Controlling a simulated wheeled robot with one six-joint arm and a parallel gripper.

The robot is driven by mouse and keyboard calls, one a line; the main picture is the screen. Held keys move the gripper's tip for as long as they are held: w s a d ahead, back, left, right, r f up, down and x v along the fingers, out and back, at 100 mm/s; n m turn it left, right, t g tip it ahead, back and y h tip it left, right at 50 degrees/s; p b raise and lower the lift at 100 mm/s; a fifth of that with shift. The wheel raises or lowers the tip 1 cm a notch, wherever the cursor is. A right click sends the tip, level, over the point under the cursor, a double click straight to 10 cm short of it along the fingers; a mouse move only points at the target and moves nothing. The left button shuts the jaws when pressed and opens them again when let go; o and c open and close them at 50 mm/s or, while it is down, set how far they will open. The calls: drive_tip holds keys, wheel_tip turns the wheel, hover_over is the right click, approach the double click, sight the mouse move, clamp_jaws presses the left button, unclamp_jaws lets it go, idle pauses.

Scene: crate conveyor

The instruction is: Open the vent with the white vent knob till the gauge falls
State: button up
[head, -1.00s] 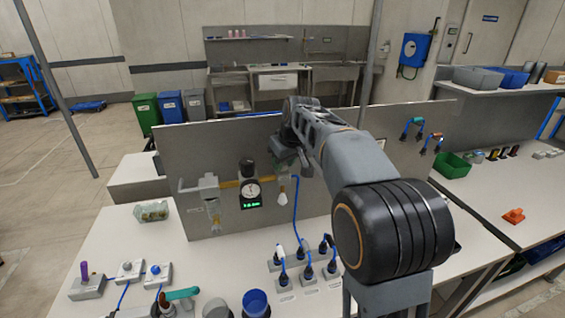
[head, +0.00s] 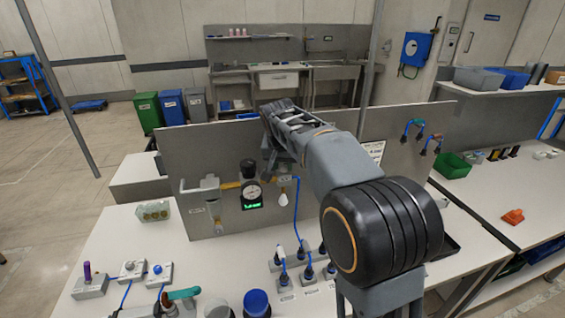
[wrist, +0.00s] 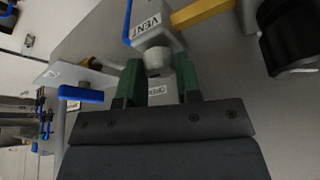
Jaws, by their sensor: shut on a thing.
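In the wrist view the grey-white vent block (wrist: 154,25), marked VENT, stands at the top middle. The pale round vent knob (wrist: 158,61) sits on it, between the green fingers of my gripper (wrist: 160,76). My gripper is shut on the knob; a label plate, apparently reading OPEN, shows between the fingers. In the head view my arm covers the knob and most of the gripper. The round gauge (head: 252,190) is on the upright panel, left of my gripper. Its needle is too small to read. A lit green display (head: 252,206) sits under it; its digits are blurred.
The grey panel (head: 330,190) stands behind the white bench. A yellow pipe (wrist: 203,11) meets the vent block. A blue handle (wrist: 80,93) lies left of my fingers in the wrist view. Blue-cabled plugs (head: 285,278) and a blue-capped jar (head: 256,303) stand in front.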

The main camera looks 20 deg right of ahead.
drive_tip(key=shift+m, duration=0.4)
drive_tip(key=o, duration=0.9)
drive_tip(key=v, duration=1.4)
drive_tip(key=shift+w+a, duration=0.1)
drive_tip(key=shift+a, duration=0.15)
